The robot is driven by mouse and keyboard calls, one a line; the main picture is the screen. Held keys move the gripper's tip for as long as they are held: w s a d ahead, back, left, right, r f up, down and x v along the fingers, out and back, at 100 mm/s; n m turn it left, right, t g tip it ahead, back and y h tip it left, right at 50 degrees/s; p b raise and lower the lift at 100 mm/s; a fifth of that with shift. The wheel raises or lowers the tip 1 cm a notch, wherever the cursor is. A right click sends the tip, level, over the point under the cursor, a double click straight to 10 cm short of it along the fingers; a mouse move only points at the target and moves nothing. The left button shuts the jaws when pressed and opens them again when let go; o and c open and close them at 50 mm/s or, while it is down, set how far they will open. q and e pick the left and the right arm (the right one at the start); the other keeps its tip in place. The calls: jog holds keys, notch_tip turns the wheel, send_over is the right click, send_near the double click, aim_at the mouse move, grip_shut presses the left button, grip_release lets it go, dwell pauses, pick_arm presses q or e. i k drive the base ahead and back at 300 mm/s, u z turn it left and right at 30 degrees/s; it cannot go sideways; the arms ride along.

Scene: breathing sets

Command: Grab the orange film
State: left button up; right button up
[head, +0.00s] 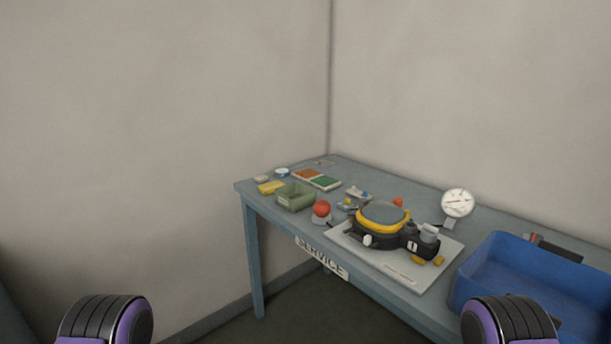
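A flat orange piece (307,174), which looks like the orange film, lies near the back left of the blue service table (247,204). It sits in a light-edged holder right beside a flat green piece (326,182). It is small in the head view, so I cannot tell its thickness or whether it is loose. Neither gripper's fingers are in view.
A green bin (296,196), a yellow item (271,187) and a red ball-like knob (321,208) stand in front of the orange piece. A yellow-ringed device (383,217) on a pale board (401,274), a dial gauge (458,203) and a blue crate (502,259) are further right. Walls close the corner behind.

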aim_at(307, 173)
jog(key=u, duration=1.05)
jog(key=i, duration=1.9)
jog(key=z, duration=0.95)
